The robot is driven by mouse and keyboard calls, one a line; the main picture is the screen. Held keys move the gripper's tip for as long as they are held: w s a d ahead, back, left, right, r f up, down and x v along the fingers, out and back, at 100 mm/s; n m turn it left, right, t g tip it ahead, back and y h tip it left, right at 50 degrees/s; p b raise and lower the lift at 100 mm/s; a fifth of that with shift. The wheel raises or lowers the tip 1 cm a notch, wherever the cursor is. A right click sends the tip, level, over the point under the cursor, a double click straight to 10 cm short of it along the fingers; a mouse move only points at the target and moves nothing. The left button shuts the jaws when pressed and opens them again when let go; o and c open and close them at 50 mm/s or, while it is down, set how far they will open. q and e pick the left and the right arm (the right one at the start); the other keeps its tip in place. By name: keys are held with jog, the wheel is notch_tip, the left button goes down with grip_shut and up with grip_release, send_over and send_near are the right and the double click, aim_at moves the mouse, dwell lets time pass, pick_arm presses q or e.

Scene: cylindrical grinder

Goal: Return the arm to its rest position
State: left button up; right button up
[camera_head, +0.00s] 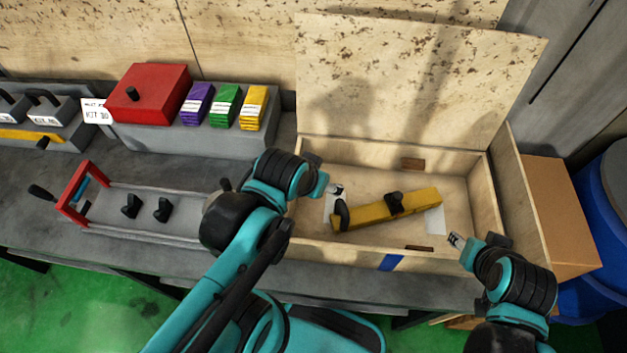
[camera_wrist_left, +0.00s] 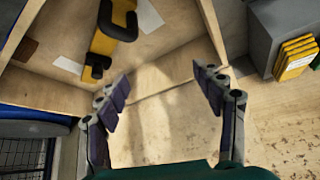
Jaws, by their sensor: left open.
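My left gripper (camera_head: 335,190) reaches over the left side of an open wooden box (camera_head: 465,190). In the left wrist view its two fingers (camera_wrist_left: 163,88) are spread apart with nothing between them. A yellow bar with black knobs (camera_head: 370,212) lies in the box, to the right of the left gripper. In the left wrist view the bar (camera_wrist_left: 103,42) is at the top, apart from the fingers.
The box's raised lid (camera_head: 415,80) stands behind it. A grey tray with a red end (camera_head: 150,205) is at left. A red box (camera_head: 148,92) and purple, green and yellow blocks (camera_head: 224,105) sit on a grey ledge. A cardboard box (camera_head: 560,215) and blue barrel (camera_head: 607,230) are at right.

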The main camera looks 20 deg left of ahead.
pick_arm(q)
jog(key=shift+s+a+f+n+t, duration=0.15)
jog(key=shift+s+a+n+t, duration=0.15)
jog(key=shift+s+a+n, duration=0.15)
jog(key=shift+f+b, duration=0.75)
jog(key=shift+b, duration=0.05)
dwell(0.4)
